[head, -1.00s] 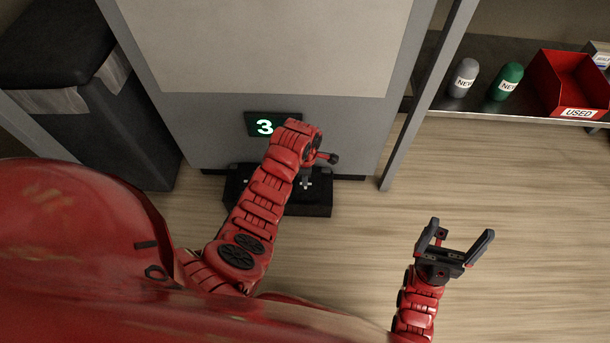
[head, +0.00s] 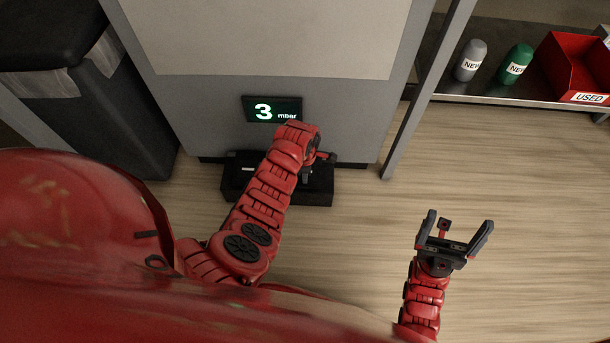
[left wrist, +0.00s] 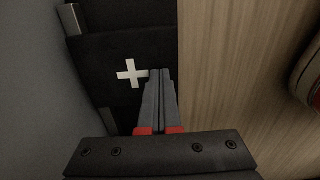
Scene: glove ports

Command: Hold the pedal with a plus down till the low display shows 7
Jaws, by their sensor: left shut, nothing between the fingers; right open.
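The low display (head: 272,110) on the grey cabinet front reads 3 mbar in the head view. Below it a black pedal unit (head: 235,187) sits on the floor, partly hidden by my left arm. In the left wrist view the pedal with a white plus (left wrist: 131,73) is black. My left gripper (left wrist: 160,72) is shut and empty, its fingertips over the pedal just beside the plus; whether they touch it I cannot tell. In the head view my left gripper (head: 309,168) is mostly hidden behind its wrist. My right gripper (head: 453,232) is open and empty above the floor.
A dark bin (head: 110,125) stands left of the cabinet. A grey post (head: 425,95) stands at its right. A low shelf (head: 455,99) at the right bears a grey capsule (head: 471,62), a green capsule (head: 515,65) and a red box labelled USED (head: 585,72). The wooden floor between is clear.

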